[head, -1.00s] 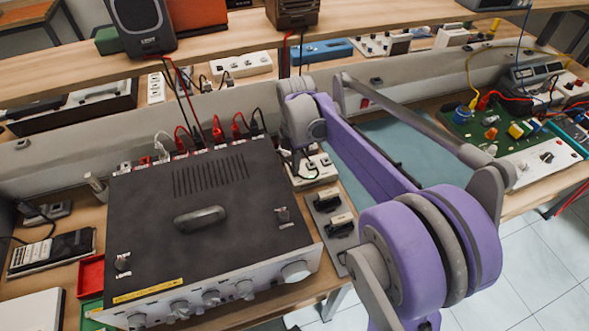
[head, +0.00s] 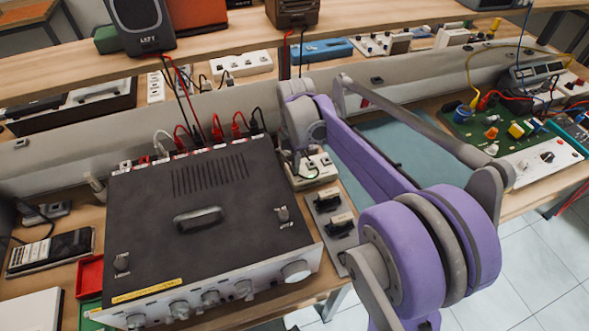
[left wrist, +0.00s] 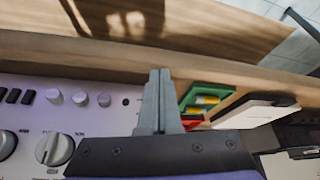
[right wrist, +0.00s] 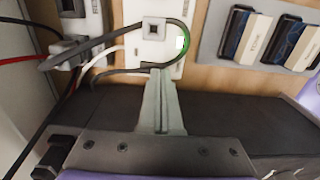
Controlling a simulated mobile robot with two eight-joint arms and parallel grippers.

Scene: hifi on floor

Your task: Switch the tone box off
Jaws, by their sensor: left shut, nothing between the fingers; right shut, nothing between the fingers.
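A large box with a black top (head: 150,215) and a silver front with several knobs (head: 210,298) stands on the bench; I cannot read a name that marks it as the tone box. Its front panel with knobs (left wrist: 55,148) shows in the left wrist view. My right gripper (right wrist: 159,72) is shut and empty, its tips in front of a small white unit (right wrist: 130,50) with a black square and a green light. That unit (head: 318,165) is behind the black box's right corner in the head view. My left gripper (left wrist: 160,72) is shut and empty beside the front panel.
Red, white and black cables (head: 215,130) rise from the box's back edge. Two small modules (head: 335,215) lie on a grey plate to its right. A red tray (head: 90,272) is at its left. A shelf (head: 230,55) with a speaker (head: 142,22) runs behind.

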